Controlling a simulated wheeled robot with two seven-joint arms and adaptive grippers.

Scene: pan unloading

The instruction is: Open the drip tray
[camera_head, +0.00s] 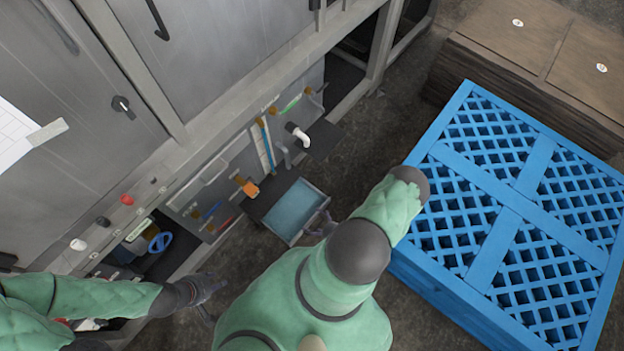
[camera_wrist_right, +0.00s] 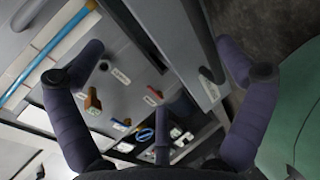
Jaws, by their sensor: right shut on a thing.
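The drip tray (camera_head: 297,207) is a shallow grey tray with a pale blue-grey inside. In the head view it sticks out from the low part of the grey machine, over the floor. My right gripper (camera_head: 322,226) is at its outer right edge, shut on the tray, partly hidden by my arm. In the right wrist view the gripper's purple fingers (camera_wrist_right: 155,75) stand on either side of the tray's grey wall (camera_wrist_right: 172,50); the exact contact is hard to see. My left gripper (camera_head: 207,298) is open and empty, low beside the machine, apart from the tray.
The grey machine (camera_head: 230,50) fills the left and top. Its low panel carries an orange fitting (camera_head: 250,188), a white pipe (camera_head: 299,135) and a blue valve wheel (camera_head: 159,242). A blue pallet (camera_head: 485,205) stands at right, with brown boxes (camera_head: 515,75) behind. Dark floor lies between.

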